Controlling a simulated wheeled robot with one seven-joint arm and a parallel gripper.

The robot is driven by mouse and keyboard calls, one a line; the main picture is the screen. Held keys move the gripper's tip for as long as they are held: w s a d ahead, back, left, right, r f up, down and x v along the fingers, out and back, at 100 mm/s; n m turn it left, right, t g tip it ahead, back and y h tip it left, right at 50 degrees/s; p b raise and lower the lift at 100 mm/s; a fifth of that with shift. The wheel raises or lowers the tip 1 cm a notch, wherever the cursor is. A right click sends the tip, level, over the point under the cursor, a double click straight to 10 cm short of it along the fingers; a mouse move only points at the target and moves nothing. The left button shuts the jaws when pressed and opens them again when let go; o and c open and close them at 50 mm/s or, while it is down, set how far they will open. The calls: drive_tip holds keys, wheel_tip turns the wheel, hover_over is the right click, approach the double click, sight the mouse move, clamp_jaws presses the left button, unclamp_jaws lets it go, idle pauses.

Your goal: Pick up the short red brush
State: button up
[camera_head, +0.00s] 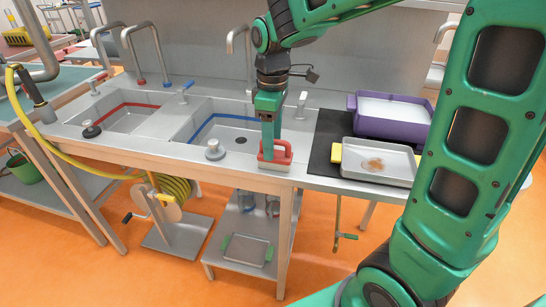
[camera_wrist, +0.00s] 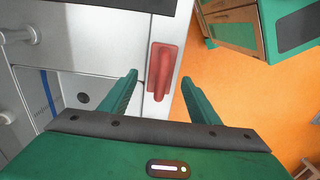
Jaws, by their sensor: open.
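The short red brush (camera_head: 278,152) lies on the front edge of the steel sink counter, right of the blue-lined basin. It has a red block with a raised red handle. In the wrist view the red brush (camera_wrist: 161,72) shows between and just beyond the fingers, its handle running lengthwise. My gripper (camera_head: 268,150) points down right at the brush and partly hides it in the head view. In the wrist view my gripper (camera_wrist: 160,95) is open, with one green finger on each side of the brush. I cannot tell how far the fingertips are from it.
A basin with a blue line (camera_head: 215,125) lies left of the brush. A grey tray (camera_head: 380,163) and a purple tray (camera_head: 391,113) sit on a black mat to the right. A tap handle (camera_head: 301,105) stands behind. Orange floor lies beyond the counter edge.

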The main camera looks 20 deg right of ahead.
sight(275, 154)
drive_tip(key=f, duration=0.5)
drive_tip(key=shift+s+d, duration=0.2)
drive_tip(key=shift+d, duration=0.1)
drive_tip(key=c, duration=1.2)
